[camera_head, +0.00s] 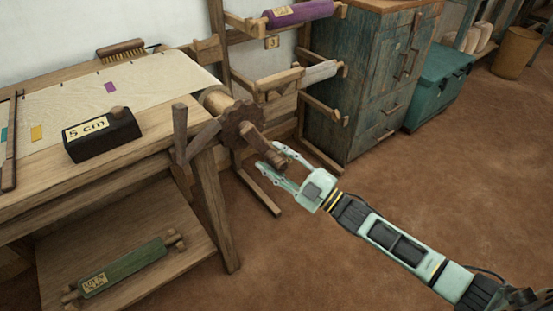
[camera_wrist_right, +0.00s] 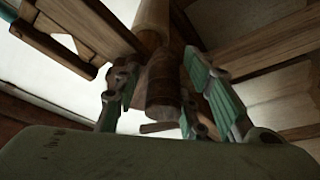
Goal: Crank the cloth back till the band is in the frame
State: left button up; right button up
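A cream cloth (camera_head: 60,103) lies flat along the loom, with a purple patch (camera_head: 110,87), a yellow patch (camera_head: 37,132) and a teal patch at the left edge. Its right end meets a wooden roller (camera_head: 215,98) with a toothed wheel (camera_head: 236,124) and a crank handle (camera_head: 262,146). My right gripper (camera_head: 270,156) is at the handle's outer end, fingers spread on either side of it. In the right wrist view the handle (camera_wrist_right: 164,82) stands between the fingers, and a gap shows beside it. Which patch is the band, I cannot tell. My left gripper is out of view.
A dark block marked "5 cm" (camera_head: 102,135) sits on the loom's front beam. A brush (camera_head: 121,49) lies at the back. A green roll (camera_head: 122,268) is on the lower shelf. A rack with a purple roll (camera_head: 298,13) and a cabinet (camera_head: 372,85) stand behind.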

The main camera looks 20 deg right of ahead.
jog(key=shift+c, duration=0.5)
grip_shut()
jog(key=shift+r, duration=0.1)
jog(key=shift+s+a+m, duration=0.1)
jog(key=shift+a+m, duration=0.1)
jog(key=shift+m, duration=0.2)
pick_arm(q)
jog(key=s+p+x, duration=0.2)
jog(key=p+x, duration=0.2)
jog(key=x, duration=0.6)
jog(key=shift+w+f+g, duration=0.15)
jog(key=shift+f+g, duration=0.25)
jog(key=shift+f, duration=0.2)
pick_arm(e)
jog(key=s+a+m+t+h, duration=0.3)
jog(key=a+m+t+h, duration=0.2)
jog(key=m, duration=1)
jog(key=shift+a+h, duration=0.7)
jog(key=shift+a, duration=0.95)
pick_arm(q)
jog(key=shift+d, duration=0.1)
